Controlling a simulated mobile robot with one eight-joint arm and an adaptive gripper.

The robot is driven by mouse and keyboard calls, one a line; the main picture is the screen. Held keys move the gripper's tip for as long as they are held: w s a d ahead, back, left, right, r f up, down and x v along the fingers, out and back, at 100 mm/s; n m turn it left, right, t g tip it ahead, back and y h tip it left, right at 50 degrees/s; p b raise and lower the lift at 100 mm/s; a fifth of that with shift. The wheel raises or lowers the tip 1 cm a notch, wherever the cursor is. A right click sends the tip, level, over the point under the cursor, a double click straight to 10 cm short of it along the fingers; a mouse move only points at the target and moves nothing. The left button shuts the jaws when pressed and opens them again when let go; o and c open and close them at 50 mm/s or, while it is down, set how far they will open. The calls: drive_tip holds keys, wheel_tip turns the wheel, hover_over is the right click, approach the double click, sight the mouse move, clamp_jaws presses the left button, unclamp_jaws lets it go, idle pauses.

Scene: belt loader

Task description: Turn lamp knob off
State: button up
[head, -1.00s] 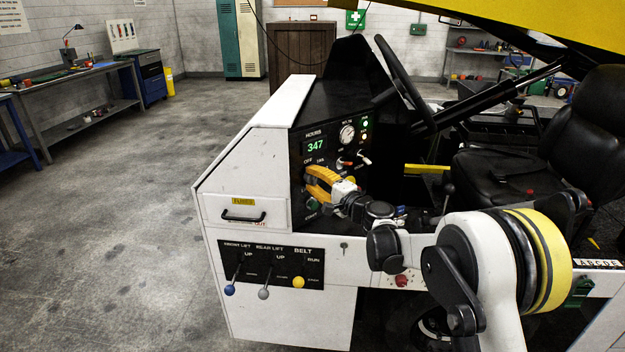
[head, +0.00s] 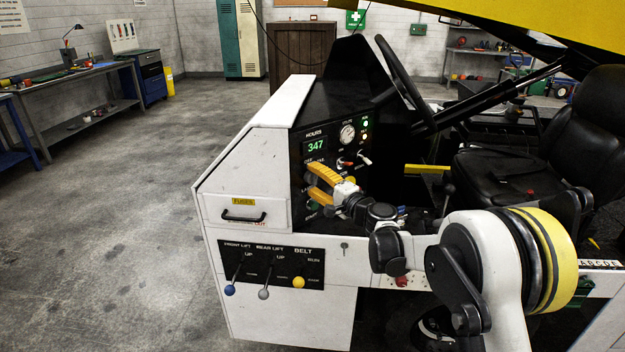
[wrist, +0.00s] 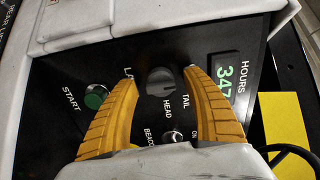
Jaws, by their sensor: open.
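The lamp knob (wrist: 160,81) is a dark round knob on the black dash panel, with the words TAIL and HEAD beside it. In the wrist view it lies between the two yellow fingers of my gripper (wrist: 162,75). The fingers are spread, one on each side of the knob, with visible gaps to it. Which label the knob points at is not clear. In the head view my gripper (head: 312,180) is at the panel, below the green hours display (head: 315,146), and its fingers cover the knob area.
A green START button (wrist: 96,96) is close to one finger. A toggle switch (wrist: 173,136) sits near the other finger. A gauge (head: 347,134) and small levers are above right in the head view. The lift and belt levers (head: 264,293) are below.

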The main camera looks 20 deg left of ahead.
drive_tip(key=v, duration=1.1)
drive_tip(key=shift+d, duration=0.2)
drive_tip(key=shift+r, duration=0.1)
drive_tip(key=s+d+r+n+g+h, duration=0.1)
drive_tip(key=s+d+r+n+h, duration=0.3)
drive_tip(key=s+d, duration=0.65)
drive_tip(key=s+d+r+n+g+h, duration=0.1)
drive_tip(key=s+d+h, duration=0.4)
drive_tip(key=s+d, duration=0.6)
drive_tip(key=s+d+f+h, duration=0.2)
drive_tip(key=s+d+h, duration=0.1)
drive_tip(key=s+d, duration=0.3)
drive_tip(key=s+d+f+n+h, duration=0.1)
drive_tip(key=s+d+f+h, duration=0.2)
drive_tip(key=s+d, duration=0.4)
drive_tip(key=d, duration=0.3)
drive_tip(key=shift+f+g, duration=0.3)
drive_tip(key=shift+a, duration=0.1)
